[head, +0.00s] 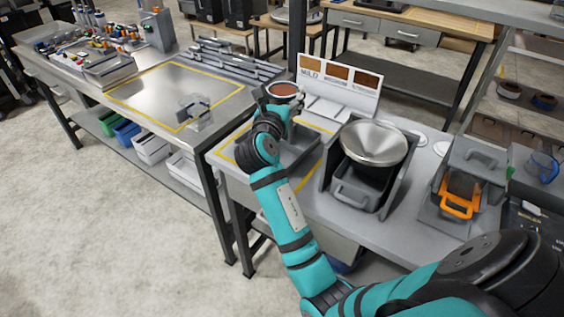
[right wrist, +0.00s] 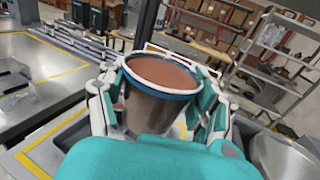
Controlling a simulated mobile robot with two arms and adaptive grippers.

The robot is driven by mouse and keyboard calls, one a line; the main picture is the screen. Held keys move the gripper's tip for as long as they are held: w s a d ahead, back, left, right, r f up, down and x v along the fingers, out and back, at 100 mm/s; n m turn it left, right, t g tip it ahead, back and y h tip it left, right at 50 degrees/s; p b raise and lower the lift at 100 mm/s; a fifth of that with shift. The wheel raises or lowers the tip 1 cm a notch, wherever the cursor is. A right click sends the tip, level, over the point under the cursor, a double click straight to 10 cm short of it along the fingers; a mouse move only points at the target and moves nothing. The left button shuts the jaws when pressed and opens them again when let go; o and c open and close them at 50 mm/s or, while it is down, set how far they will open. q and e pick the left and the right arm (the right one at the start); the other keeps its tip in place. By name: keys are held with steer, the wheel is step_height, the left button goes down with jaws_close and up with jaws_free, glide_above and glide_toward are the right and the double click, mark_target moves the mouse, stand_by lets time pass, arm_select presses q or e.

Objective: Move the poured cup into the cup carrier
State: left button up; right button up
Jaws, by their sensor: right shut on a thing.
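The poured cup (head: 285,90) is filled near its rim with brown material. My right gripper (head: 279,104) is shut around its sides and holds it roughly upright. In the right wrist view the cup (right wrist: 150,108) sits between the two fingers and shows a blue band under its rim. In the head view the cup is above the yellow-outlined area of the right bench, in front of a sample board. I cannot tell for certain which thing is the cup carrier; a small grey, partly see-through holder (head: 194,111) stands on the left table. My left gripper is not in view.
A dark grey tray (head: 303,158) lies beneath the gripper. A metal bowl (head: 374,143) on a grey stand is to the right, then a unit with an orange handle (head: 458,200). The left table's outlined area (head: 165,90) is mostly clear. A gap separates the benches.

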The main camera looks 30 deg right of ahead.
steer(key=shift+w+d+r, duration=0.1)
steer(key=shift+w+r, duration=0.25)
steer(key=shift+w, duration=0.15)
steer(key=shift+w+f, duration=0.15)
steer(key=shift+f, duration=0.15)
step_height(320, 180, down, 6)
steer(key=shift+f+b, duration=0.1)
steer(key=shift+b, duration=0.2)
steer(key=shift+f+b, duration=0.65)
steer(key=shift+f, duration=4.75)
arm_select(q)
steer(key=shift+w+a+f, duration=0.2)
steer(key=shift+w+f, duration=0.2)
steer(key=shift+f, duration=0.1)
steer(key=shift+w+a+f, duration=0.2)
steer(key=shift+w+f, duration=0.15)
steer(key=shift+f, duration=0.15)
